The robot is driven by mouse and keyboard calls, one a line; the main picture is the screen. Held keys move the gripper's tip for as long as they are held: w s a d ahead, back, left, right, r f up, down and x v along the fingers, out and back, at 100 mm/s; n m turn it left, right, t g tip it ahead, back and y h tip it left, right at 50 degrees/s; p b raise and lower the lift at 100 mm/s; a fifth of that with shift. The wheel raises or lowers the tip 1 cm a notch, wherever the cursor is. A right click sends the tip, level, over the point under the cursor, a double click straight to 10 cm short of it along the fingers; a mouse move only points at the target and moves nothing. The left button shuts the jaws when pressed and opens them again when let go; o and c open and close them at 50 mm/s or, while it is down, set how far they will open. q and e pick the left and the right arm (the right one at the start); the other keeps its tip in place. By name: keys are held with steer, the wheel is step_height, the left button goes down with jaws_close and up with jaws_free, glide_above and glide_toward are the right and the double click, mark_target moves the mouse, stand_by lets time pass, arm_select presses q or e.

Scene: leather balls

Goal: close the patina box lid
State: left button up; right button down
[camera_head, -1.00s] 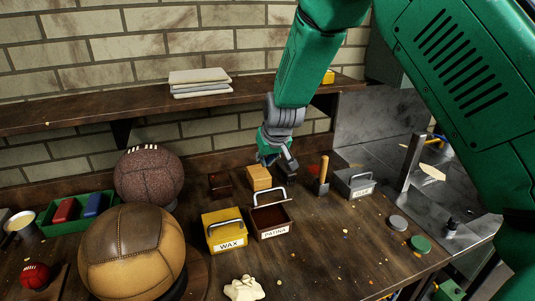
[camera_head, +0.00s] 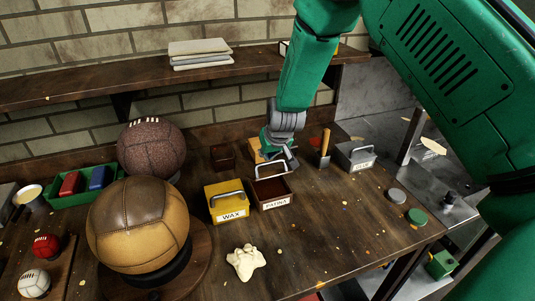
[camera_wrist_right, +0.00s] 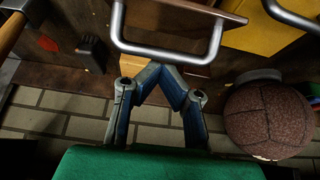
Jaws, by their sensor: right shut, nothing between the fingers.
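The patina box (camera_head: 276,203) is a small dark brown box with a white PATINA label, standing on the bench right of the wax box. Its lid stands open at the back, and I see into the dark inside. The lid's grey metal handle (camera_wrist_right: 165,53) is large in the right wrist view. My right gripper (camera_head: 288,162) is shut and empty, close behind the raised lid. In the wrist view its fingertips (camera_wrist_right: 170,68) meet right beside the handle on the wall side; I cannot tell if they touch it. My left gripper is not in view.
The yellow wax box (camera_head: 227,204) stands close on the left. A tan box (camera_head: 257,150) is partly hidden behind my gripper. A wooden-handled tool (camera_head: 323,150) and a grey box (camera_head: 355,156) stand to the right. A large leather ball (camera_head: 140,225) is at the left.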

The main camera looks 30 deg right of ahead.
mark_target(274, 175)
steer(key=shift+s+d+f+t+b, duration=0.1)
steer(key=shift+s+f+t+b, duration=0.4)
steer(key=shift+b, duration=0.45)
steer(key=s+t+b, duration=0.1)
steer(key=b, duration=0.1)
steer(key=s+f+t+b, duration=0.1)
steer(key=b, duration=0.1)
steer(key=s+a+f+t+h+b, duration=0.1)
steer(key=b, duration=0.1)
steer(key=shift+s+f+t, duration=0.15)
steer(key=shift+f+t, duration=0.05)
steer(key=shift+t, duration=0.1)
steer(key=shift+s+a+f+b, duration=0.15)
steer(key=shift+s+f+b, duration=0.3)
steer(key=shift+s+f, duration=0.3)
steer(key=shift+s+a+f, duration=0.1)
steer(key=shift+f, duration=0.15)
steer(key=shift+r, duration=0.1)
